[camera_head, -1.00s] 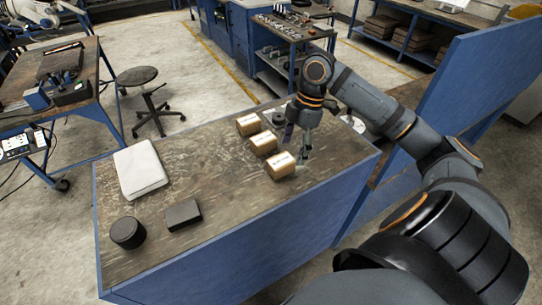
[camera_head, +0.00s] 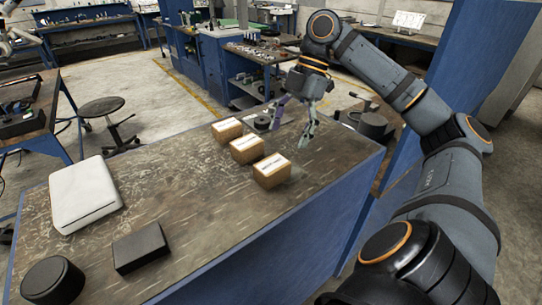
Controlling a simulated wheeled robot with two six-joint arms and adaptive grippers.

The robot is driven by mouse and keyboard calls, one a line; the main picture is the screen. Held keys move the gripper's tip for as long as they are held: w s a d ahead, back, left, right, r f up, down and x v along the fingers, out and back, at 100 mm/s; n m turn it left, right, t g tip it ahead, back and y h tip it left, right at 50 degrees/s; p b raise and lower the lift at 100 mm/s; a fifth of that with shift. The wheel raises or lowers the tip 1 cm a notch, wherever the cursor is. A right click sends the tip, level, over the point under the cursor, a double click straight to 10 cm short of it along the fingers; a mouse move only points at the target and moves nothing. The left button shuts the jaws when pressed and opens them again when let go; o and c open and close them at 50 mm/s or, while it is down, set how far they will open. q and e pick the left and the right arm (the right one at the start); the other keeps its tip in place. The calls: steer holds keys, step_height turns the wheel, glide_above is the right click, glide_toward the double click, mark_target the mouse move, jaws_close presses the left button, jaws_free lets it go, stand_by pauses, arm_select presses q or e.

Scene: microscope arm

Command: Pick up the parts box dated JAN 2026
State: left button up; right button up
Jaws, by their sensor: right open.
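Three small brown cardboard parts boxes with white labels stand in a slanting row on the worktop: a far one (camera_head: 227,130), a middle one (camera_head: 246,150) and a near one (camera_head: 271,171). The labels are too small to read, so I cannot tell which is dated JAN 2026. My right gripper (camera_head: 292,136) is open and empty, fingers pointing down, just right of and behind the row. It appears apart from the boxes.
The worktop (camera_head: 190,190) also holds a white closed case (camera_head: 84,193), a black block (camera_head: 140,248) and a dark cylinder (camera_head: 52,281) at left. Dark round items (camera_head: 263,121) lie behind the boxes. A blue panel (camera_head: 470,70) rises at right.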

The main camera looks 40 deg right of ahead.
mark_target(273, 163)
steer(key=b+x, duration=0.3)
steer(key=x, duration=0.1)
steer(key=shift+s+a+f, duration=0.1)
steer(key=shift+s+f, duration=0.05)
steer(key=shift+f, duration=0.25)
steer(key=shift+a+f, duration=0.15)
steer(key=shift+f, duration=0.05)
steer(key=shift+w+a+f+p, duration=0.3)
steer(key=shift+a+f+p, duration=0.25)
steer(key=shift+a+f, duration=0.25)
steer(key=b+x, duration=0.1)
steer(key=x, duration=0.2)
steer(key=shift+w, duration=0.2)
steer(key=shift+r, duration=0.1)
steer(key=c, duration=1.6)
steer(key=shift+o, duration=0.2)
step_height(273, 163, up, 9)
steer(key=p, duration=0.7)
steer(key=shift+p, duration=0.3)
arm_select(q)
steer(key=r, duration=0.5)
steer(key=shift+w, duration=0.4)
arm_select(e)
steer(key=shift+r, duration=0.5)
